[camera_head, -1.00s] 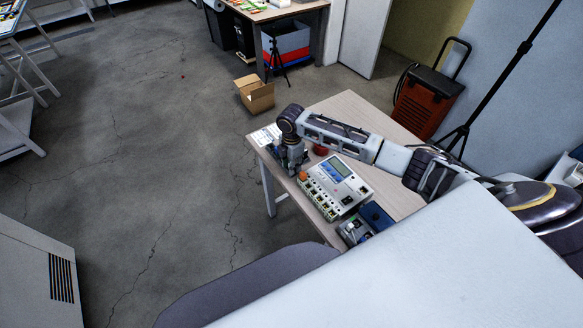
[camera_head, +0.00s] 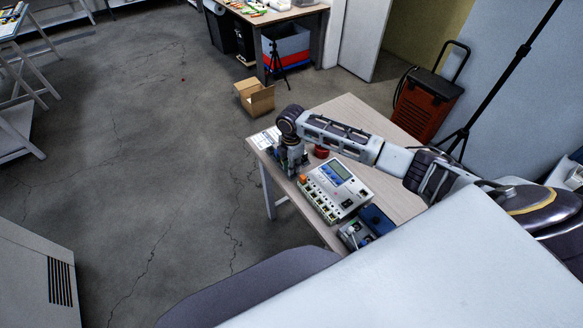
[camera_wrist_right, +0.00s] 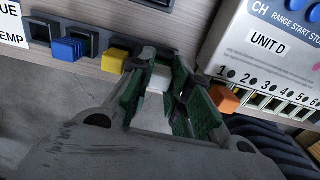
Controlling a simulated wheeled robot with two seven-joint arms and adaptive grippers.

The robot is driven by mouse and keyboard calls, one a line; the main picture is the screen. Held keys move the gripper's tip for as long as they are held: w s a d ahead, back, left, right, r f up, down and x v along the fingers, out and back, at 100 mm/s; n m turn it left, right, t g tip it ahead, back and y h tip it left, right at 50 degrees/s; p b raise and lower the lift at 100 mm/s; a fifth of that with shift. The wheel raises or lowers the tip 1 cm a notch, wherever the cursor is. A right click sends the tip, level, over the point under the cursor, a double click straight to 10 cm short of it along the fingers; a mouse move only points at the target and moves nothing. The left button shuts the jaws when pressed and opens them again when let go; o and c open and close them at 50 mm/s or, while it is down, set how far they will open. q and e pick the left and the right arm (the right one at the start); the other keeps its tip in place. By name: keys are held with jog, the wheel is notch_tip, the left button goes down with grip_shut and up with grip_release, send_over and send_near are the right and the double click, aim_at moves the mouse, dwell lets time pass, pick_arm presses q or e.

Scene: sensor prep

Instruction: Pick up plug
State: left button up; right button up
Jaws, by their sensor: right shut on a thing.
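My right gripper (camera_head: 294,168) points down at the table's far-left corner. In the right wrist view its green-padded fingers (camera_wrist_right: 166,78) are shut on a white plug (camera_wrist_right: 159,77), which shows between them at the rack (camera_wrist_right: 84,58). I cannot tell whether the plug is clear of its slot. A blue plug (camera_wrist_right: 69,49) and a yellow plug (camera_wrist_right: 115,61) sit in the rack to the left. An orange plug (camera_wrist_right: 223,99) sits at the first port of the white unit (camera_wrist_right: 262,50), just right of the fingers. My left gripper is not in view.
The unit also shows on the wooden table (camera_head: 400,203) in the head view, with a blue-lidded box (camera_head: 376,219) nearer me. A red round object (camera_head: 321,151) stands beside my right arm. An open cardboard box (camera_head: 255,97) lies on the floor beyond.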

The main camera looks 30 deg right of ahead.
notch_tip(320, 180, up, 9)
jog(key=shift+f+b, duration=0.1)
jog(key=shift+b, duration=0.25)
jog(key=shift+s+d+r+p, duration=0.1)
jog(key=shift+s+r+p, duration=0.1)
jog(key=shift+p, duration=0.2)
dwell(0.5)
